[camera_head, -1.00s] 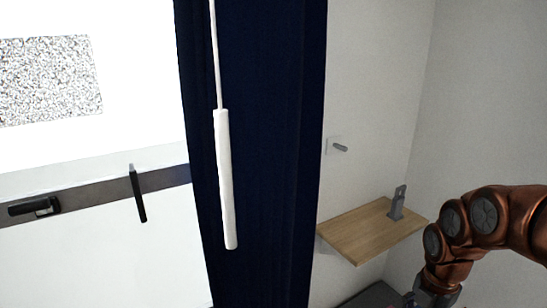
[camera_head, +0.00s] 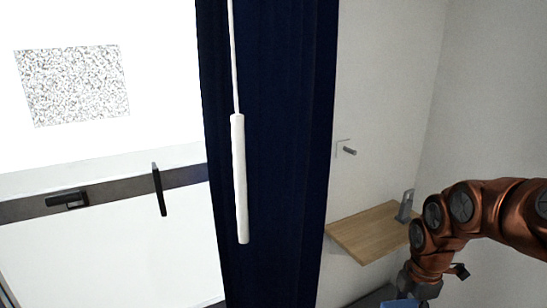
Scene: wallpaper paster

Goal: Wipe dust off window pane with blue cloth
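The window pane (camera_head: 160,100) is bright white at the left. A speckled grey dust patch (camera_head: 73,84) shows on it in its upper part. My gripper (camera_head: 420,290) is at the bottom edge, right of centre, pointing down at the end of my copper arm. Its fingertips are not clearly visible, so I cannot tell if it is open or shut. A small blue piece, perhaps the blue cloth (camera_head: 401,303), shows just below it, cut off by the frame. I cannot tell whether the gripper holds it. The gripper is well to the right of the pane.
A dark blue curtain (camera_head: 275,150) hangs between pane and arm, with a white wand (camera_head: 240,180) before it. A wooden shelf (camera_head: 365,235) bears a grey object (camera_head: 405,206). A wall hook (camera_head: 346,150) is above. The window rail has black handles (camera_head: 68,199).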

